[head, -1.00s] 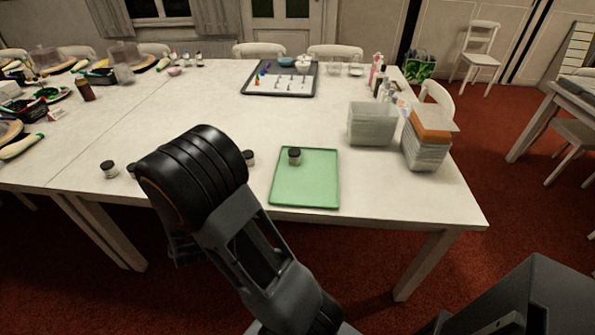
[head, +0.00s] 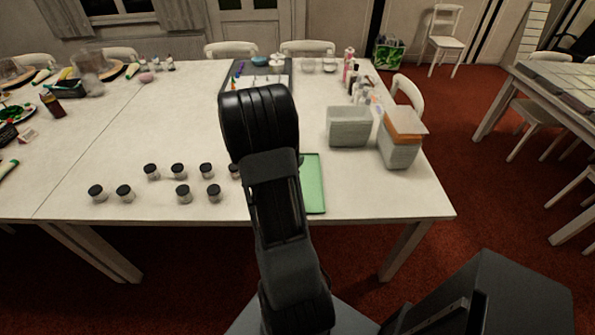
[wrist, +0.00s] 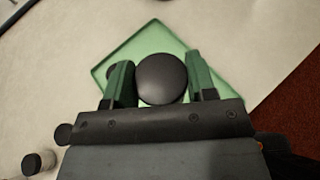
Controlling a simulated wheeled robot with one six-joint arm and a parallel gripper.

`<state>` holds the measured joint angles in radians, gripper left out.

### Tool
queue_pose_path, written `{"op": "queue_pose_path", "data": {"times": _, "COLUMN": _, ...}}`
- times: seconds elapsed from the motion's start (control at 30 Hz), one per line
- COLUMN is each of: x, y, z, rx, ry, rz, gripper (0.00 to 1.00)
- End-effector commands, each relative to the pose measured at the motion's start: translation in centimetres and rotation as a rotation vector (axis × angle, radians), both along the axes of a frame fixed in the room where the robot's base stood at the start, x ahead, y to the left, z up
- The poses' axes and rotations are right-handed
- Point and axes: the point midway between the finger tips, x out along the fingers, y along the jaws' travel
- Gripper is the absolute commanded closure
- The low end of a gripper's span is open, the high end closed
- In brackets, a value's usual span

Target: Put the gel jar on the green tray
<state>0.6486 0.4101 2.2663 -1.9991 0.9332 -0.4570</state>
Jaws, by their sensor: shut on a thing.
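In the wrist view my gripper (wrist: 160,78) is shut on a gel jar (wrist: 162,80), whose round black lid shows between the two fingers. The green tray (wrist: 135,45) lies below and behind the held jar; I cannot tell the height between them. In the head view my arm covers the gripper, the held jar and most of the green tray (head: 314,190); only the tray's right part shows.
Several dark-lidded jars (head: 183,193) stand on the white table (head: 330,208) left of my arm. A grey bin (head: 349,128) and an orange-topped container (head: 401,140) stand right of the tray. A dark tray with pens (head: 238,72) lies farther back.

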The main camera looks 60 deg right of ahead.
Motion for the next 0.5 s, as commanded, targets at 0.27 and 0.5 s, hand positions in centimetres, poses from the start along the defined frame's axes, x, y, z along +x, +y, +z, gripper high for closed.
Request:
{"op": "queue_pose_path", "data": {"times": 0.27, "x": 0.8, "y": -6.6, "z": -2.8, "rx": 0.002, "ry": 0.003, "rz": -0.012, "gripper": 0.73}}
{"op": "queue_pose_path", "data": {"times": 0.5, "x": 1.8, "y": -10.6, "z": -6.6, "rx": 0.003, "ry": 0.003, "rz": -0.009, "gripper": 0.73}}
